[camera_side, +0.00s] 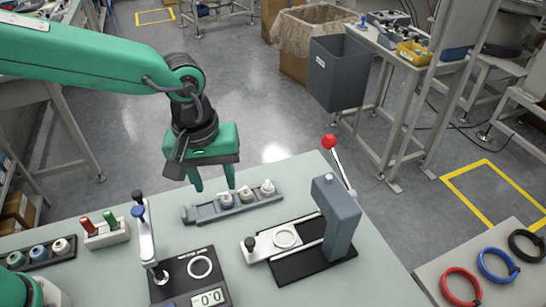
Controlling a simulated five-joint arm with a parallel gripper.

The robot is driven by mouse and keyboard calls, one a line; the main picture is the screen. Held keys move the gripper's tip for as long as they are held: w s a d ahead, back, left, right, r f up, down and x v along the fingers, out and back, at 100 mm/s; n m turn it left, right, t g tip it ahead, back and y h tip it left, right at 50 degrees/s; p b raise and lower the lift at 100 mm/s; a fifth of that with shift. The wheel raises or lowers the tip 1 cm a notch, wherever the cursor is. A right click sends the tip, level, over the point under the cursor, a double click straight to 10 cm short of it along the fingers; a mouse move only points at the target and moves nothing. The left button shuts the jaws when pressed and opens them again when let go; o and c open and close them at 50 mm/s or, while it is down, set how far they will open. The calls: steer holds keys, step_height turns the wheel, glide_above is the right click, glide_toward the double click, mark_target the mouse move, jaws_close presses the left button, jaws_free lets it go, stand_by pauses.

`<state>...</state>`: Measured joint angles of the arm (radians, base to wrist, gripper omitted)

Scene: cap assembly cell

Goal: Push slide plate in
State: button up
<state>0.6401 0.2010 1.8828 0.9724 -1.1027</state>
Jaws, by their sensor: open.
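The slide plate (268,246) is a pale metal plate with a black knob (249,244) at its left end and a white ring-shaped seat on top. It lies on the black base (290,266) of a grey press (337,215). Its knob end sticks out to the left of the press column. My gripper (213,183) points down with its two green fingers apart. It is above the grey cap rack (205,212), behind and left of the slide plate, and apart from the plate. I see nothing between the fingers.
The rack holds several small caps. The press lever has a red ball (329,142) at its top, behind the column. A digital gauge (208,299) with a clamp stand is at front left. Red and green tools (98,220) stand in a block at left. Coloured rings (497,264) lie at far right.

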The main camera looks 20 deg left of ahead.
steer(key=n, duration=0.1)
glide_above(250, 241)
steer(key=shift+g+y, duration=0.3)
steer(key=shift+g, duration=0.1)
step_height(250, 241, down, 5)
steer(key=shift+r, duration=0.1)
steer(key=shift+f, duration=3.9)
jaws_close()
